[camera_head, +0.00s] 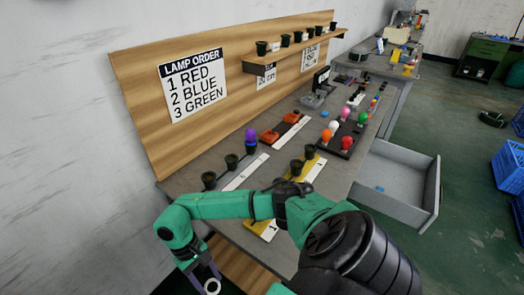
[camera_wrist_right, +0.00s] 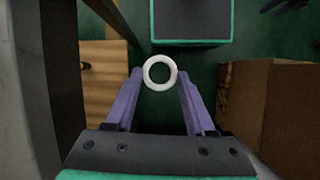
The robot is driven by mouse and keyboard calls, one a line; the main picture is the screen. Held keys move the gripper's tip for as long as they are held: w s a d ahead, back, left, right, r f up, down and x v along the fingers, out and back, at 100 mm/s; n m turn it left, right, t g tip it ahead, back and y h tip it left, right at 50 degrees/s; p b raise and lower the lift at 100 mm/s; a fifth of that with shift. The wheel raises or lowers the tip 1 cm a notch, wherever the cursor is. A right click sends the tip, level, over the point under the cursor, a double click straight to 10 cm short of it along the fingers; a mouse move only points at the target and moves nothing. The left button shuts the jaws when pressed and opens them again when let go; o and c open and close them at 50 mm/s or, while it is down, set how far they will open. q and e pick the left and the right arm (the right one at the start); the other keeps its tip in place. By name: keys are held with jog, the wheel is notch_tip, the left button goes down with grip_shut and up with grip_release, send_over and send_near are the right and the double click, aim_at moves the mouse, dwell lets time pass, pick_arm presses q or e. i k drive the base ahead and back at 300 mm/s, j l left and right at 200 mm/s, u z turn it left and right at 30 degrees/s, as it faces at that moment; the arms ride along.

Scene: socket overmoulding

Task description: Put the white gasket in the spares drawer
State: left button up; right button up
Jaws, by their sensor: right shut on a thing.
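The white gasket (camera_wrist_right: 147,76) is a small ring held between the purple fingertips of my right gripper (camera_wrist_right: 160,80), seen in the right wrist view. In the head view the gasket (camera_head: 213,287) shows at the bottom left, below the bench's front edge, with the right gripper (camera_head: 204,279) closed on it. An open grey drawer (camera_head: 434,195) sticks out from the bench at the right, far from the gripper. A small blue piece (camera_head: 380,189) lies on its floor. No label on the drawer is visible. My left gripper is out of view.
The bench (camera_head: 231,236) carries lamp sockets on strips, coloured bulbs (camera_head: 347,143) and orange pieces (camera_head: 269,136). My right arm crosses over its near part. A wooden backboard (camera_head: 140,100) stands behind it. Blue crates (camera_head: 509,167) stand at the far right; floor lies between.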

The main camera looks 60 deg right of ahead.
aim_at(388, 178)
jog(key=k+l, duration=0.45)
jog(key=k, duration=0.2)
jog(key=k+l, duration=0.5)
jog(key=k, duration=0.15)
jog(key=k+l, duration=0.15)
jog(key=l, duration=0.2)
jog(key=k+l, duration=0.15)
jog(key=l, duration=0.2)
jog(key=k+l, duration=0.15)
jog(key=l, duration=0.2)
jog(key=k+l, duration=0.15)
jog(key=l, duration=0.2)
jog(key=k+l, duration=0.15)
jog(key=l, duration=0.2)
jog(key=k+l, duration=0.2)
jog(key=l, duration=0.15)
